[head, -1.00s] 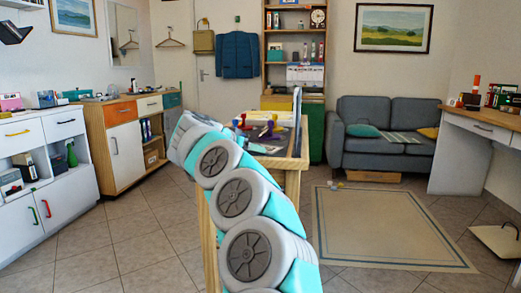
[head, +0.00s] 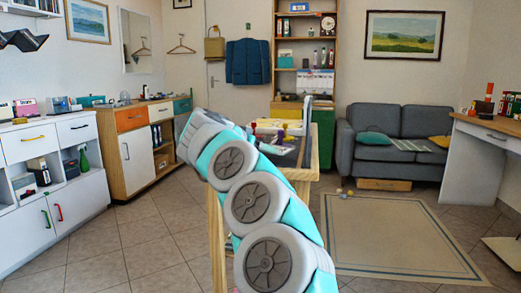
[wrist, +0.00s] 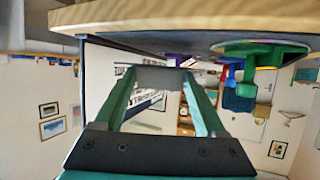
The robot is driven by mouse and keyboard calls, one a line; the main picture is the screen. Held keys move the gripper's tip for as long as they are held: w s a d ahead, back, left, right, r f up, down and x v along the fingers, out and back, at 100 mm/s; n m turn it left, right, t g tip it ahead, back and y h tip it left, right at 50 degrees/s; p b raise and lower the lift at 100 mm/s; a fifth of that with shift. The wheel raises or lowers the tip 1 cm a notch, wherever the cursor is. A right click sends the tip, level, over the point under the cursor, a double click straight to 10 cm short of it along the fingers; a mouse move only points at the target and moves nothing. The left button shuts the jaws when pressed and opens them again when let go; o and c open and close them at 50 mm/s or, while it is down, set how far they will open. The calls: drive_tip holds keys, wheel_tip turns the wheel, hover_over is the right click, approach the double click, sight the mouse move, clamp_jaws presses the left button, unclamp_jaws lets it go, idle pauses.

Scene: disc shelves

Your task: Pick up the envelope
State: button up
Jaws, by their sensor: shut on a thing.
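In the wrist view my gripper (wrist: 164,76) has two green fingers, shut on a flat grey piece (wrist: 162,82) that spans between the fingertips. It looks like the envelope, seen nearly edge-on, and most of its face is hidden. It is close to the wooden table edge (wrist: 180,14). In the head view my arm hides the gripper. A pale flat thing (head: 272,126) shows over the table, just beyond my arm; I cannot tell whether it is the held piece.
The wooden table (head: 308,165) stands beyond my arm, with small coloured things on it. A white cabinet (head: 50,190) and wooden sideboard (head: 135,155) are at left. A grey sofa (head: 400,155) is at the back right.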

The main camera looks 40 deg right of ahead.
drive_tip(key=s+a+r, duration=0.1)
drive_tip(key=s+a, duration=0.6)
drive_tip(key=s, duration=0.6)
drive_tip(key=shift+r, duration=0.2)
